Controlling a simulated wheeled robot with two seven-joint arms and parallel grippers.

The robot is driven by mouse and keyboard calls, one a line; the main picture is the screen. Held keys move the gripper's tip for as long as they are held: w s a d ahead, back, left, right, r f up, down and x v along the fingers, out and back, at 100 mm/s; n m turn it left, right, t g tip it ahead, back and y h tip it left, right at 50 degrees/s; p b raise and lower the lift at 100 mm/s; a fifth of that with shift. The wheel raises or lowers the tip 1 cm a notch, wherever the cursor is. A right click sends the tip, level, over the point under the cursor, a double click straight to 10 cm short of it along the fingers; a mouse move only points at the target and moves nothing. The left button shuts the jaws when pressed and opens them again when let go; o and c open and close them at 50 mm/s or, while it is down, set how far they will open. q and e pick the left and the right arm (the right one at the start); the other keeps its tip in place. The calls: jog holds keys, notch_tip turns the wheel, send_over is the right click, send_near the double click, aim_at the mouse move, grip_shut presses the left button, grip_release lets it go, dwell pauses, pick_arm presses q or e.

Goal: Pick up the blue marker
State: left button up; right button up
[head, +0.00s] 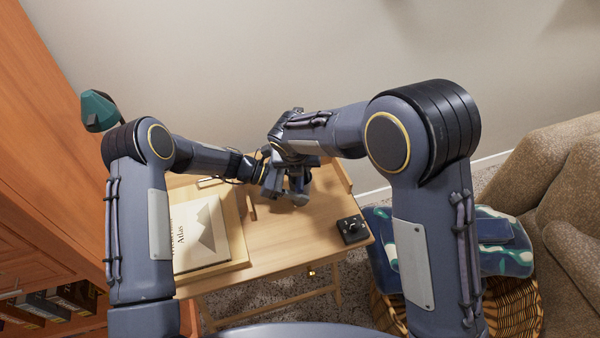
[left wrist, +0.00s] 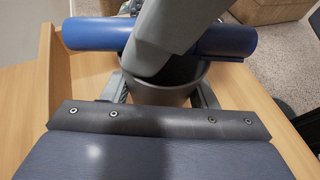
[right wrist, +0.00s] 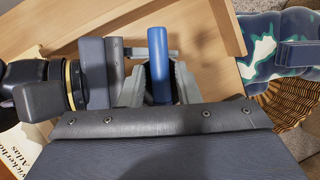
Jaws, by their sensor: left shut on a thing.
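The blue marker (left wrist: 100,34) lies across the upper part of the left wrist view, with a grey finger crossing in front of its middle. In the right wrist view the marker (right wrist: 159,65) runs lengthwise between the fingers of my right gripper (right wrist: 160,85). Whether those fingers press on it is not clear. My left gripper (left wrist: 163,90) is shut on a dark grey cup (left wrist: 165,92), with one finger on each side. In the head view both grippers meet above the desk, my left gripper (head: 268,178) beside the right, and they hide the marker.
The wooden desk (head: 285,235) has a book (head: 200,235) at its left and a small black joystick box (head: 353,228) at its right corner. A wicker basket (head: 515,310) with a patterned blanket (head: 500,240) and a brown sofa (head: 560,185) stand right. A wooden cabinet (head: 35,130) stands left.

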grip_shut()
